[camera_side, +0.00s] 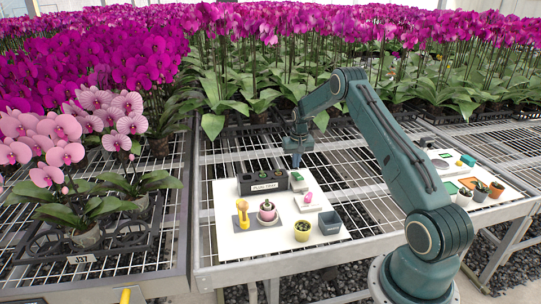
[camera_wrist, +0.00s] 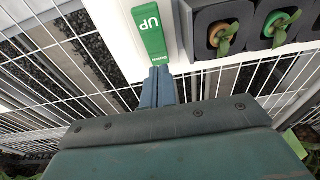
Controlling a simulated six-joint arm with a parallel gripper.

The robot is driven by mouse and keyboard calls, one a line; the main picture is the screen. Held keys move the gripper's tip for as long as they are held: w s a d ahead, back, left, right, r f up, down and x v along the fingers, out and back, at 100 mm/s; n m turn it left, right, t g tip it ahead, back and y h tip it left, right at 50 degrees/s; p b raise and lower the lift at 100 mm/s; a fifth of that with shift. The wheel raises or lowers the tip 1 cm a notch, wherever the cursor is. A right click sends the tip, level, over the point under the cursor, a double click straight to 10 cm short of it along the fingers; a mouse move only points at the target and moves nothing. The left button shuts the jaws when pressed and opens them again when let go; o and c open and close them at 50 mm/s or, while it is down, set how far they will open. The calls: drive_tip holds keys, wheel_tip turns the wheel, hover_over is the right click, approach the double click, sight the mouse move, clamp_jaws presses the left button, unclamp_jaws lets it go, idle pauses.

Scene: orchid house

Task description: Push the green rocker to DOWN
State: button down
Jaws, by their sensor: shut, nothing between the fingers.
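The green rocker (camera_wrist: 149,30) is a narrow green paddle on a white housing, seen from above in the wrist view. In the side view my gripper (camera_side: 295,165) points down just above and behind the rocker; contact is unclear.
A dark plug tray (camera_side: 264,186) with small plants stands left of the rocker. On the white board (camera_side: 228,225) are a yellow tool (camera_side: 243,212), a pink-topped pot (camera_side: 267,212), a cactus pot (camera_side: 303,231) and a grey-blue bin (camera_side: 330,222). Orchids crowd the left and back.

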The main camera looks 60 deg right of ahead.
sight(295, 173)
drive_tip(key=shift+r, duration=2.35)
drive_tip(key=shift+r, duration=0.1)
drive_tip(key=s+a+r+n+t, duration=0.1)
drive_tip(key=s+a+r+n, duration=0.15)
drive_tip(key=a+r, duration=0.95)
drive_tip(key=s+a+r+n+t, duration=0.1)
drive_tip(key=s+a+r+n, duration=0.15)
drive_tip(key=a+r, duration=0.85)
drive_tip(key=s+a+r+n+t, duration=0.1)
drive_tip(key=s+a+r, duration=0.4)
drive_tip(key=s+a, duration=0.6)
drive_tip(key=s+a+f+n, duration=0.1)
drive_tip(key=s+a, duration=0.2)
drive_tip(key=s, duration=0.3)
drive_tip(key=s+a+f+n+t+y, duration=0.1)
drive_tip(key=s+a+f+n, duration=0.1)
drive_tip(key=s, duration=0.5)
drive_tip(key=shift+s+a, duration=0.2)
drive_tip(key=shift+a, duration=0.35)
